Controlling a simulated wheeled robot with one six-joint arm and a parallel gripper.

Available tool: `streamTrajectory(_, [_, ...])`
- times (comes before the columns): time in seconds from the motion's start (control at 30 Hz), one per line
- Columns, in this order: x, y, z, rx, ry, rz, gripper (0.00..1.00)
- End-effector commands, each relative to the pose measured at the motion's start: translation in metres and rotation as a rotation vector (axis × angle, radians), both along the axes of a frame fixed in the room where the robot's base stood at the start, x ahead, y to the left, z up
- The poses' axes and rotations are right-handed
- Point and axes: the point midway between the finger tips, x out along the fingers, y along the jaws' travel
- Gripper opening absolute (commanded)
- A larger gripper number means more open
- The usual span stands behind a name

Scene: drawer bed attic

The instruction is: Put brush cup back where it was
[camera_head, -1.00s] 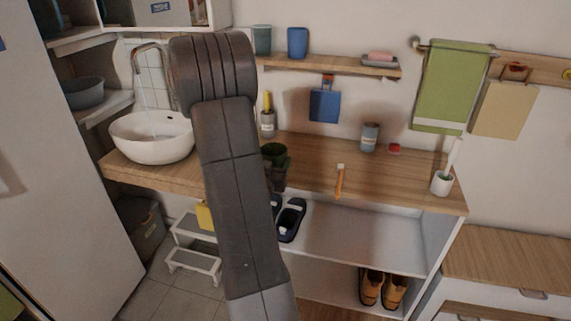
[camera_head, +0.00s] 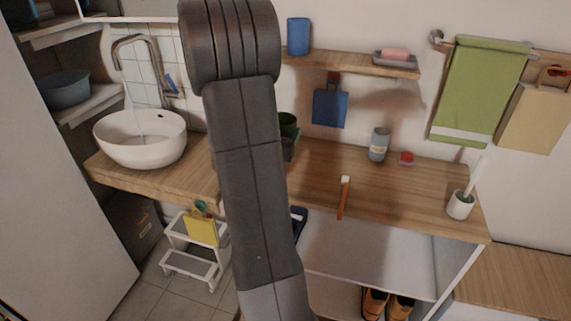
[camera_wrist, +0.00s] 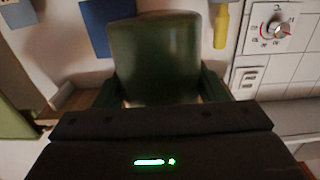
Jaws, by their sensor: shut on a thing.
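My gripper (camera_wrist: 158,95) is shut on a dark green cup (camera_wrist: 155,55), with one finger on each side of it in the wrist view. In the head view the green cup (camera_head: 288,124) shows just right of my arm, over the wooden counter, partly hidden. I cannot tell if it touches the counter, or what is inside it. No bristles show on it. A white cup with a white-handled brush (camera_head: 461,204) stands upright at the counter's right end, apart from my gripper. A grey labelled cup (camera_head: 379,144) stands on the counter nearer the wall.
The wooden counter (camera_head: 410,189) also holds a red item (camera_head: 406,158) and an orange-handled tool (camera_head: 344,199). A blue cup (camera_head: 298,37) and a soap dish (camera_head: 395,59) sit on the wall shelf above. The basin (camera_head: 140,138) and step stool (camera_head: 190,262) are on the left.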

Motion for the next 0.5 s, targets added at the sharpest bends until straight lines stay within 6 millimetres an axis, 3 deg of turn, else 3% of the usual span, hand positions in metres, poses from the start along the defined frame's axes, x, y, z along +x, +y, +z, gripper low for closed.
streamTrajectory(0.2, [0.0, 0.0, -0.039, -0.002, 0.006, 0.001, 0.31])
streamTrajectory(0.5, [0.0, 0.0, -0.064, -0.002, 0.004, 0.001, 0.31])
